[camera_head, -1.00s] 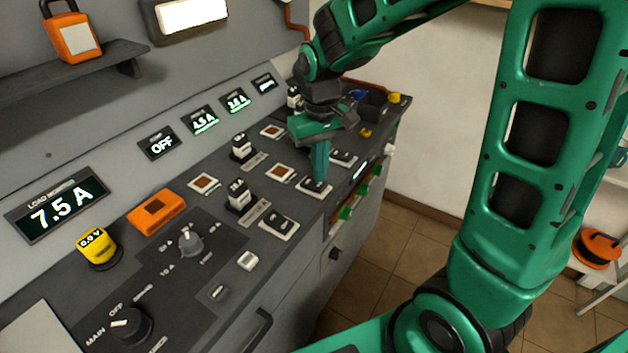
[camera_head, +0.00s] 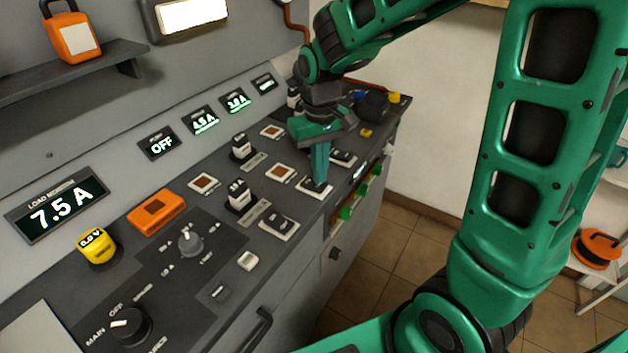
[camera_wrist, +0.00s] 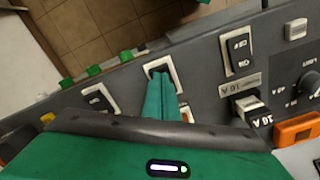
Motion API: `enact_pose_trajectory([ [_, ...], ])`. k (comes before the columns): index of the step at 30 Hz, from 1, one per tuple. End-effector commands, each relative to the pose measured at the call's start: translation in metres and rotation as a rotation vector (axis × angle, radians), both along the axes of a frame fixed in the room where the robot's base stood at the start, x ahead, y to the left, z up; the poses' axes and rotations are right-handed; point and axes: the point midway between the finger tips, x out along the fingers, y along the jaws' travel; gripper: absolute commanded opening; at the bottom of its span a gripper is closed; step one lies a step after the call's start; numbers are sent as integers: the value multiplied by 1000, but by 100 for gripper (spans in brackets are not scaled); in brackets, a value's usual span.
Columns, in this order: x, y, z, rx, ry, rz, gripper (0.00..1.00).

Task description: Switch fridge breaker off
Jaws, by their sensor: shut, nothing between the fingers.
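My gripper (camera_head: 319,178) is shut and empty, its green fingers pointing down at a white-framed rocker breaker (camera_head: 314,188) near the panel's front edge. In the wrist view the fingertips (camera_wrist: 159,76) are over or touching this breaker (camera_wrist: 160,66); contact cannot be told for sure, and its label is hidden. One neighbouring rocker breaker (camera_head: 279,223) lies nearer the camera, with ON and OFF marks in the wrist view (camera_wrist: 238,52). Another breaker (camera_head: 343,158) lies beyond my gripper. I cannot read which one is labelled fridge. Small displays above the panel include one reading OFF (camera_head: 162,144).
A load monitor (camera_head: 57,205) reads 7.5 A. Black fuse blocks (camera_head: 240,195), an orange device (camera_head: 157,211), a yellow meter (camera_head: 97,247) and a rotary knob (camera_head: 190,243) stand on the panel. Green parts (camera_head: 346,213) line the front face.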

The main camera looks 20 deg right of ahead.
Motion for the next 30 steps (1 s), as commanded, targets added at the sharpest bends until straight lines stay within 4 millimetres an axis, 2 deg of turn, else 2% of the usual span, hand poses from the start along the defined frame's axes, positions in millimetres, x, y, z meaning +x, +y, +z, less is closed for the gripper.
enact_pose_trajectory([
  [25,0,0,-11,0,0,1,0],
  [30,1,0,-7,0,-2,1,0],
])
